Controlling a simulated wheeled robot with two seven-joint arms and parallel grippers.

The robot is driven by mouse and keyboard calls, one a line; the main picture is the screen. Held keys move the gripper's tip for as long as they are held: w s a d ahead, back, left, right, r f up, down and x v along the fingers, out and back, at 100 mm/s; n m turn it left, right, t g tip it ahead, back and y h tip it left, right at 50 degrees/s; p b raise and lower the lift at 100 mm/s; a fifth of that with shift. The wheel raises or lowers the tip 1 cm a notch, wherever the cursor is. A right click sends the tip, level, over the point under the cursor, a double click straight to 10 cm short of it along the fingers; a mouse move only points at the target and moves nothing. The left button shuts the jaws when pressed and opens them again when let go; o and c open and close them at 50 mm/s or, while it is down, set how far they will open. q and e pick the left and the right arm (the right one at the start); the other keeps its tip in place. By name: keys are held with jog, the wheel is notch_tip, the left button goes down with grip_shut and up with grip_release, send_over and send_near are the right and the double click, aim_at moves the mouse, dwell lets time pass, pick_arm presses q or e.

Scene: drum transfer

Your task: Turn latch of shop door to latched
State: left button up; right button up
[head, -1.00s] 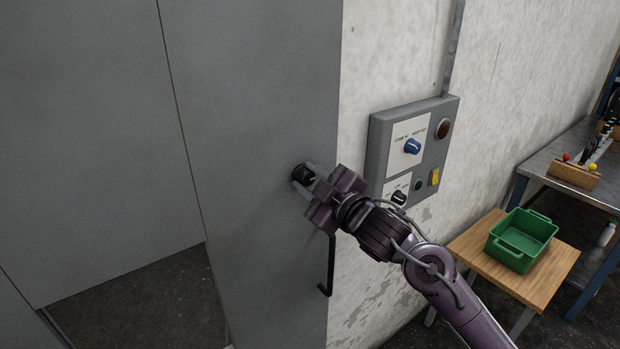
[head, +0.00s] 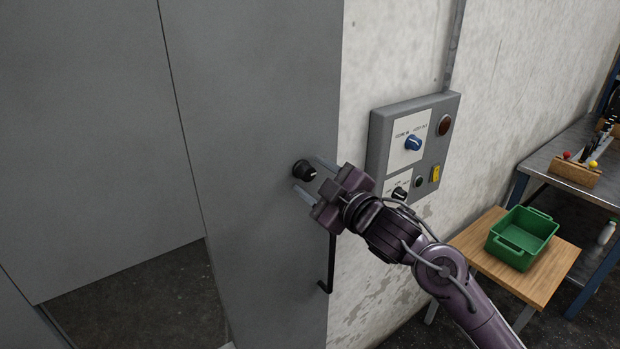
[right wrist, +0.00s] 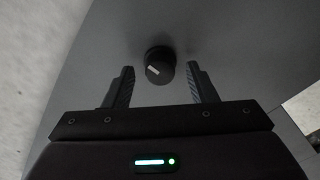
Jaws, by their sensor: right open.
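The shop door (head: 250,100) is a flat grey panel. Its latch is a round black knob (head: 304,170) with a small pale mark, near the door's right edge. The knob also shows in the right wrist view (right wrist: 159,62), with its white line slanted. My right gripper (head: 310,178) is open. Its two fingers (right wrist: 161,80) point toward the door with the knob ahead of and between their tips, and gaps show on both sides. The gripper holds nothing. My left gripper is not in view.
A black pull handle (head: 328,265) hangs below the knob. A grey control box (head: 440,112) with a blue knob, lamp and yellow switch is on the wall at right. A green bin (head: 522,238) stands on a wooden-topped table (head: 475,246). A workbench (head: 550,160) stands behind.

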jog(key=b+v, duration=0.1)
jog(key=v, duration=0.5)
jog(key=shift+b, duration=0.4)
jog(key=shift+d+f, duration=0.1)
jog(key=shift+f, duration=0.05)
